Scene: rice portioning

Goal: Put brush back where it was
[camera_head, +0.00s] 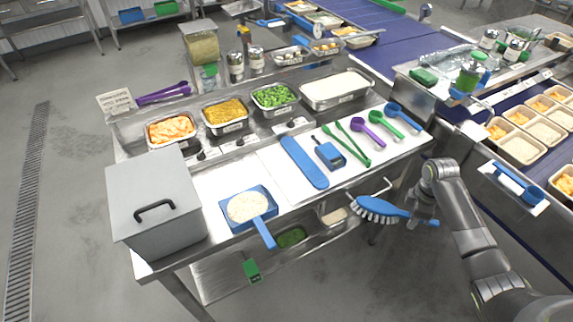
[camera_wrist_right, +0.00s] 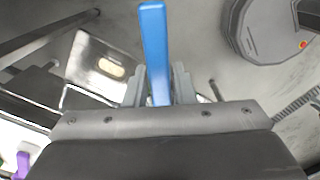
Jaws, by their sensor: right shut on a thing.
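The brush (camera_head: 377,209) has a blue back and handle with pale bristles. In the head view it is off the front edge of the steel table, held in the air at the lower right. My right gripper (camera_head: 425,213) is shut on the brush's blue handle. In the right wrist view the blue handle (camera_wrist_right: 154,50) stands between the two fingers of the right gripper (camera_wrist_right: 158,88). The bristles are outside the wrist view. My left gripper is in neither view.
The steel table (camera_head: 190,237) carries a grey lidded box (camera_head: 158,205), a blue scoop of rice (camera_head: 262,232), a white board with utensils, and food pans behind. A lower shelf (camera_head: 225,273) holds trays. A conveyor (camera_head: 495,115) with filled trays runs at the right.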

